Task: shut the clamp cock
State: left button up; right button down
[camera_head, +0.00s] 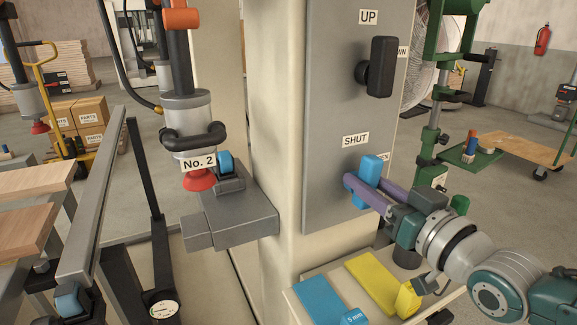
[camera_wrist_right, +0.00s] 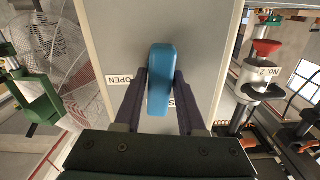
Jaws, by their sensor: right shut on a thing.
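The clamp cock (camera_head: 370,168) is a blue handle on the grey panel (camera_head: 340,90), below the SHUT label (camera_head: 355,140). In the head view it stands nearly upright, its upper end towards that label. The OPEN label lies to its right, mostly hidden behind it. My right gripper (camera_head: 366,186) is shut on the handle, one purple finger on each side. The right wrist view also shows the blue handle (camera_wrist_right: 160,78) between the fingers (camera_wrist_right: 159,95). There the OPEN label (camera_wrist_right: 119,80) is at left and the other label is mostly covered. My left gripper is out of view.
A black UP/DOWN lever (camera_head: 380,67) sits higher on the panel. A blue block (camera_head: 322,300) and a yellow block (camera_head: 372,270) lie on the shelf below my right gripper. A green stand (camera_head: 432,120) rises behind. The No. 2 clamp (camera_head: 190,110) is at left.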

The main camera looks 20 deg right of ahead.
jog(key=shift+a+n, duration=0.1)
jog(key=shift+n, duration=0.5)
jog(key=c, duration=0.6)
grip_release()
jog(key=shift+s, duration=0.1)
jog(key=shift+s, duration=0.25)
jog(key=s+p, duration=0.1)
jog(key=s, duration=0.8)
jog(key=shift+d, duration=0.4)
